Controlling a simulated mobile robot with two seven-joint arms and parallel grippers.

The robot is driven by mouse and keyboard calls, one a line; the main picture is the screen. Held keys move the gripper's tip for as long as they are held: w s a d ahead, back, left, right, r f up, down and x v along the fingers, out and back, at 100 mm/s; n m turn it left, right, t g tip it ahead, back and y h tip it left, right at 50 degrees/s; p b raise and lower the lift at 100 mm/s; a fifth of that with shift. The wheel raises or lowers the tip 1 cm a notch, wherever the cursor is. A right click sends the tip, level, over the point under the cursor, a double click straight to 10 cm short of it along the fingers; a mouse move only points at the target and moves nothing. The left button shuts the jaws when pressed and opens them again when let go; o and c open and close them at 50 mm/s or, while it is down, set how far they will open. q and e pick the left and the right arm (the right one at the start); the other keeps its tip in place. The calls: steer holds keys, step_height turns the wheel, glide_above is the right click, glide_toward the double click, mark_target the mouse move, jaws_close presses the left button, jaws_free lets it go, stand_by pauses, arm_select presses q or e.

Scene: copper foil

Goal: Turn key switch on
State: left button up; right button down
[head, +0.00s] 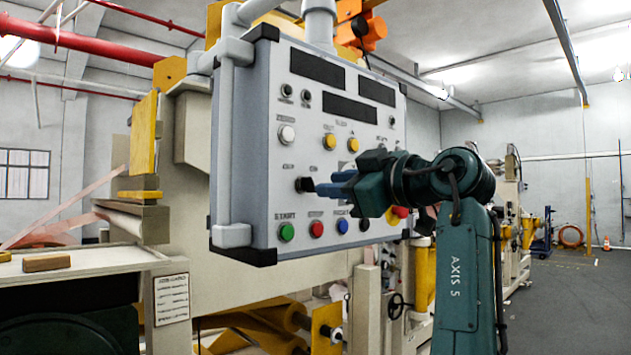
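The grey control panel (262,120) fills the middle of the head view. A black key switch (304,185) sticks out of its face, left of my fingertips, above the row of coloured buttons.
Green (286,232), red (316,229) and blue (342,226) buttons sit below the switch. Yellow buttons (329,142) are above. A grey pipe (225,150) runs down the panel's left edge. Open floor (570,300) lies at the right.

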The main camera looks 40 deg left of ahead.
mark_target(314, 185)
arm_select(q)
steer(key=a, duration=0.5)
steer(key=shift+w+a+p, duration=0.15)
steer(key=shift+w+p, duration=0.1)
steer(key=shift+p, duration=0.1)
steer(key=shift+c, duration=0.6)
jaws_close()
